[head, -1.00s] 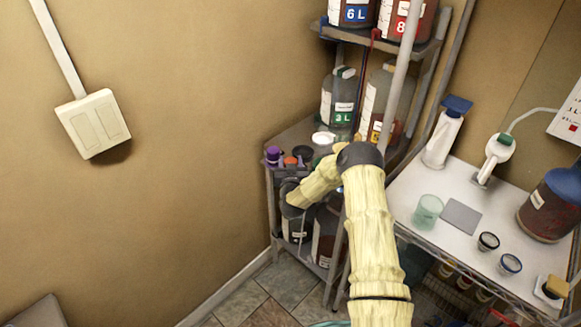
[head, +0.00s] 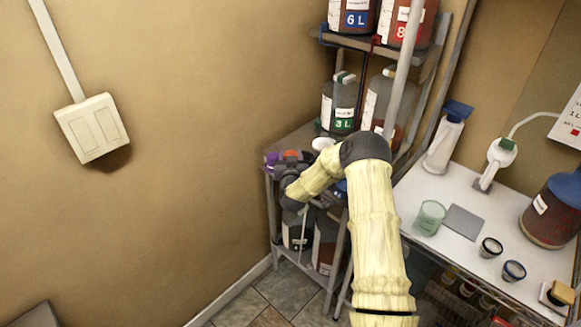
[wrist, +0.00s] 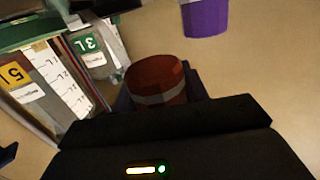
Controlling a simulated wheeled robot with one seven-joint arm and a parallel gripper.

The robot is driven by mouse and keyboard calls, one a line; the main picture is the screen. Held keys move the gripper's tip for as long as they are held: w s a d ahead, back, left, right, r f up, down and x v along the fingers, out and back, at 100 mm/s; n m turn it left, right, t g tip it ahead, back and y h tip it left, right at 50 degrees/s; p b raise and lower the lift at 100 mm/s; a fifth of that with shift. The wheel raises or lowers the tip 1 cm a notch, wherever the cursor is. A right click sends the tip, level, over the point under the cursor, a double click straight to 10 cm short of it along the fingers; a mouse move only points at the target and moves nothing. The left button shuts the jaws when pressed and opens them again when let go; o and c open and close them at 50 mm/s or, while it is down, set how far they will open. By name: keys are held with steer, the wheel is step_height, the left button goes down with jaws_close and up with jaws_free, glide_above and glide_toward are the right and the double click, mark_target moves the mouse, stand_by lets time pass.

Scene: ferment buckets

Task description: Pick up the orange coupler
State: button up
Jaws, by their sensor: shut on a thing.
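The orange coupler (wrist: 157,82) shows in the wrist view as a reddish-orange round piece with a grey band. It sits between the dark fingers of my gripper (wrist: 160,100), which is shut on it. In the head view my gripper (head: 288,172) is at the front left of the middle shelf of the corner rack, and the coupler (head: 291,154) shows only as a small orange patch there. Whether the coupler touches the shelf is hidden by the gripper.
A purple piece (head: 272,159) stands close left of the coupler; it also shows in the wrist view (wrist: 205,17). A rack post (head: 401,75) stands to the right.

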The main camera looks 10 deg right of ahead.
steer(key=shift+r+b, duration=0.35)
steer(key=shift+r, duration=2)
steer(key=shift+f, duration=0.15)
